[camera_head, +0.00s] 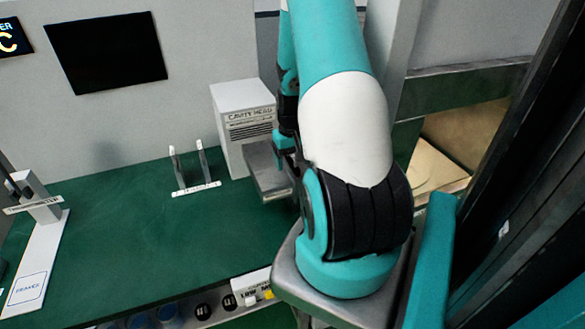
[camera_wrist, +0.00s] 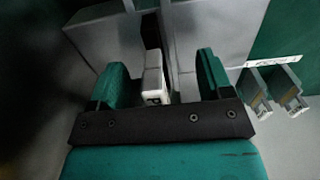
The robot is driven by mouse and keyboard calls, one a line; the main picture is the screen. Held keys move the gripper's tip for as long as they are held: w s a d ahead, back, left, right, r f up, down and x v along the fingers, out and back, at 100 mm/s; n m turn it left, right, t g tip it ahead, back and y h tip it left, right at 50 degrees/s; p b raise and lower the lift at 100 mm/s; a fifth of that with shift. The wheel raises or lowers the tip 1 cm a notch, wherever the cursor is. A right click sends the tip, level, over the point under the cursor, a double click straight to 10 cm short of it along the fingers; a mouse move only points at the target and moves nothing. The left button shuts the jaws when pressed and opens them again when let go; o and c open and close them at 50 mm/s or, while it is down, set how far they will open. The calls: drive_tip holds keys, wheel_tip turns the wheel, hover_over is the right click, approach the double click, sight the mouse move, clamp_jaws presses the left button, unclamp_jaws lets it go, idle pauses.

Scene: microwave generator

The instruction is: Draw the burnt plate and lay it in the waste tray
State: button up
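My gripper (camera_wrist: 161,64) shows in the wrist view with its two teal fingers apart. A narrow pale block or handle (camera_wrist: 154,76) stands between them, with a gap visible on both sides. Behind it are grey metal faces with a dark vertical seam. In the head view my arm hides the gripper's fingertips. A grey metal part (camera_head: 266,172) juts out beside the white box marked CAVITY HEAD (camera_head: 245,115), partly behind my arm. I cannot make out the burnt plate or the waste tray in either view.
A two-pronged stand (camera_head: 196,188) is on the green bench (camera_head: 150,240), left of the white box; it also shows in the wrist view (camera_wrist: 272,62). A white fixture (camera_head: 40,250) is at the far left. Bench between them is clear. Several round items sit below the front edge.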

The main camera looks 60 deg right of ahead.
clamp_jaws()
drive_tip(key=shift+r, duration=0.1)
drive_tip(key=shift+r+p, duration=2.45)
drive_tip(key=shift+r, duration=0.5)
